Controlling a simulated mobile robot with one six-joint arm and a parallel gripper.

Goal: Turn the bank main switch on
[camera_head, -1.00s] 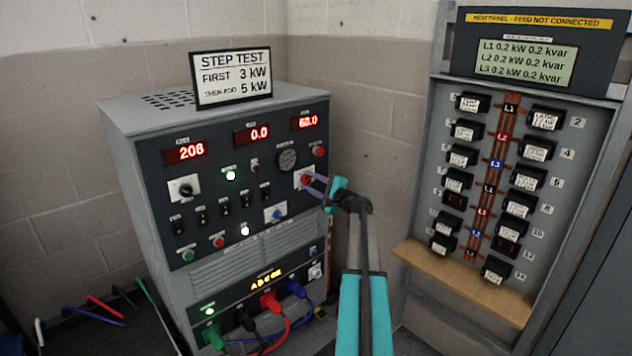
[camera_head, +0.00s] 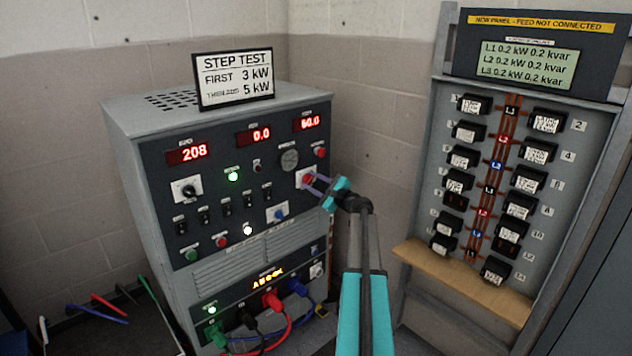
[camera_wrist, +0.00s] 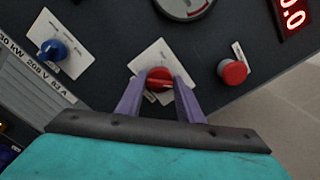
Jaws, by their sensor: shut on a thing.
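The red rotary knob (camera_wrist: 159,84) of a switch sits on a white plate (camera_wrist: 143,64) on the dark cabinet front. In the head view the red knob (camera_head: 307,179) is at the right side of the cabinet panel. My gripper (camera_wrist: 159,77) reaches it from the right, with its two purple fingers one on each side of the knob. The fingers are shut on the knob and partly cover it. In the head view my gripper (camera_head: 310,182) hides part of the plate. The plate's lettering is too small to read.
A red push button (camera_wrist: 233,72) is close right of the knob, and a blue knob (camera_wrist: 52,50) is to the left. A round gauge (camera_head: 289,159) is above. The breaker panel (camera_head: 468,130) stands right, with a wooden ledge (camera_head: 465,280). Cables (camera_head: 283,325) hang below.

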